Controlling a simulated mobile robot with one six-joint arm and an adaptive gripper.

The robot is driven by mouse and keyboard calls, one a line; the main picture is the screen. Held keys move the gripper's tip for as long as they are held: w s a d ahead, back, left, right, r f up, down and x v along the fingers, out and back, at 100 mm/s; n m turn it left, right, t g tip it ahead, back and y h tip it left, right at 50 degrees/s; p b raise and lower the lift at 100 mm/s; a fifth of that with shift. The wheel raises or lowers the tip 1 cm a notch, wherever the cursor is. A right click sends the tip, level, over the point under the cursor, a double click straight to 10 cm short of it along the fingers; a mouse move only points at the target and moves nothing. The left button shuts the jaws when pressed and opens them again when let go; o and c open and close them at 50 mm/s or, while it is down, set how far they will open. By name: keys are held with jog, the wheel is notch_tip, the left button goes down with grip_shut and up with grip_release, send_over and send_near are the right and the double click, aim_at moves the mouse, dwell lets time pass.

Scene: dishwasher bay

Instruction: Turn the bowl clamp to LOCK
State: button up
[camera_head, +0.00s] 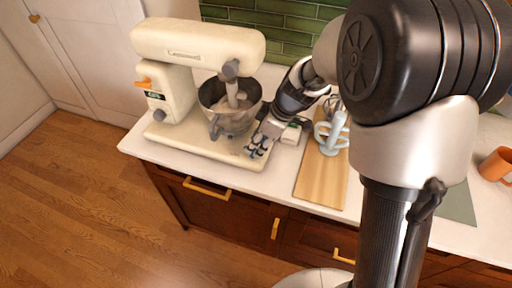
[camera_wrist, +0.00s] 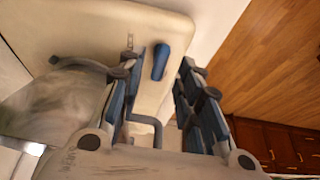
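A cream stand mixer (camera_head: 195,45) stands on the counter, with a metal bowl (camera_head: 232,118) on its base (camera_head: 190,142). In the wrist view a blue lever, which looks like the bowl clamp handle (camera_wrist: 160,62), lies on the cream base (camera_wrist: 85,22). The bowl (camera_wrist: 45,105) is at the left there. My gripper (camera_head: 258,148) is low at the right front of the base. In the wrist view my gripper (camera_wrist: 163,90) has its fingers apart, with the blue lever beyond and between them. Contact cannot be told. In the head view my gripper hides the lever.
A wooden board (camera_head: 320,183) with a pale blue hand mixer (camera_head: 332,133) lies right of the stand mixer. An orange mug (camera_head: 496,165) stands at the far right. An orange lever (camera_head: 143,82) and a grey knob (camera_head: 158,115) are on the mixer's side. The counter's front edge is close.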

jog(key=shift+x, duration=0.95)
jog(key=shift+c, duration=0.2)
grip_shut()
